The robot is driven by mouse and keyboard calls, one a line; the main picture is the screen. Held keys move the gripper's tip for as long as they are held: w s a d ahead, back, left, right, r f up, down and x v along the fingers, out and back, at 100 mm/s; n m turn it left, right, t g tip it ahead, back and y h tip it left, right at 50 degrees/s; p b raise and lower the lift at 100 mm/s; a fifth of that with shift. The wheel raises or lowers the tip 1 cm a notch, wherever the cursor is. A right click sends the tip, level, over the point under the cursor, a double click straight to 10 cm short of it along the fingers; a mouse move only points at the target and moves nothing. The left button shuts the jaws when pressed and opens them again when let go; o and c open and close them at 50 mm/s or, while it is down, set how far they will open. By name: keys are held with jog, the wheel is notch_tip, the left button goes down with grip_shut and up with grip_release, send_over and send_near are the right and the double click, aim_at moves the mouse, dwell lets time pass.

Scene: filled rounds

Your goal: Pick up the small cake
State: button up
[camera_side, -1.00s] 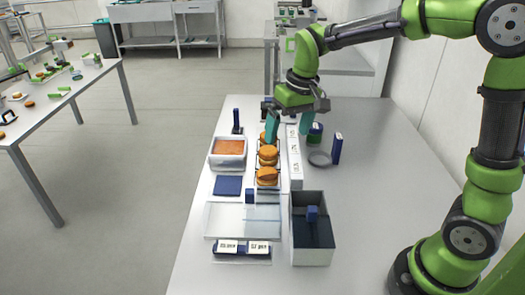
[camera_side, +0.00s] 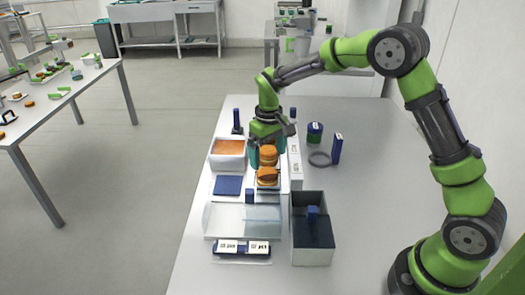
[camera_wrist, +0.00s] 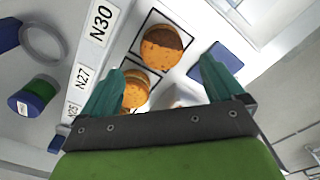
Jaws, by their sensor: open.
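The small cakes are round, golden-brown filled rounds in a row on a narrow tray. In the side view the front cake (camera_side: 267,177) and the middle cake (camera_side: 268,155) show; the far end of the row is hidden behind my gripper. My gripper (camera_side: 268,157) is open and points down over the row, its teal fingers on either side of it. In the wrist view, my gripper (camera_wrist: 164,66) has the front cake (camera_wrist: 161,48), with a dark patch, beyond its fingertips. The middle cake (camera_wrist: 135,90) lies close to the left finger and is partly covered. Contact cannot be told.
A white box with orange filling (camera_side: 229,147) stands left of the row, a dark blue square (camera_side: 228,186) in front of it. A labelled white strip (camera_side: 295,165) runs along the right. A grey bin (camera_side: 312,255) stands at front right.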

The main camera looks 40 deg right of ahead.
aim_at(267, 172)
jog(key=shift+w+a+f, duration=0.1)
jog(key=shift+a+f, duration=0.05)
jog(key=shift+f, duration=3.25)
jog(key=c, duration=0.8)
